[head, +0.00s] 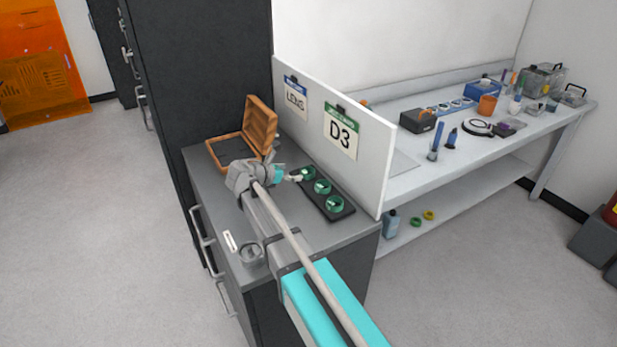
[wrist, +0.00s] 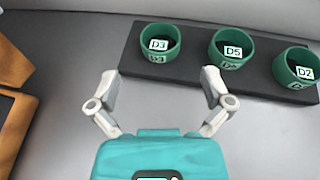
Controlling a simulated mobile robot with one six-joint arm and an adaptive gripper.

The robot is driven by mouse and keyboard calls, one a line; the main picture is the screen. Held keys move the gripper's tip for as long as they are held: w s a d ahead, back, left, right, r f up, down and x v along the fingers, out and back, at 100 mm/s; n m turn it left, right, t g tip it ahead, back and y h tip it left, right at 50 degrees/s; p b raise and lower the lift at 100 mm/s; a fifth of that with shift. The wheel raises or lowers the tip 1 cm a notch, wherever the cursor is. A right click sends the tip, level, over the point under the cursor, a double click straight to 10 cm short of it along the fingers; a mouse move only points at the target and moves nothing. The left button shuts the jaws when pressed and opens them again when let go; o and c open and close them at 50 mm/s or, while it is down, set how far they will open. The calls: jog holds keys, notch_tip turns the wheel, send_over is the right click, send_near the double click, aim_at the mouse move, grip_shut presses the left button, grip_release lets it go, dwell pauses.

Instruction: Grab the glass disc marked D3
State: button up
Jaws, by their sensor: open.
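A green ring-shaped piece labelled D3 (wrist: 160,43) stands at the left end of a dark rack (wrist: 190,82) in the wrist view. In the head view it is the farthest of three green pieces (head: 308,173). I cannot make out clear glass inside it. My gripper (wrist: 159,78) is open and empty. Its fingers are spread to either side just short of the D3 piece, apart from it. In the head view my gripper (head: 295,178) is beside the far end of the rack.
Green pieces labelled D5 (wrist: 230,48) and D2 (wrist: 297,67) stand to the right on the rack. An open wooden box (head: 262,125) lies left of my gripper. A glass beaker (head: 251,253) is near the front.

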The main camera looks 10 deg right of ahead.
aim_at(308, 170)
jog(key=shift+x, duration=1.1)
jog(key=shift+f, duration=0.1)
jog(key=shift+b+x, duration=1.25)
jog(key=shift+x, duration=1.35)
jog(key=c, duration=1.1)
jog(key=shift+r, duration=0.25)
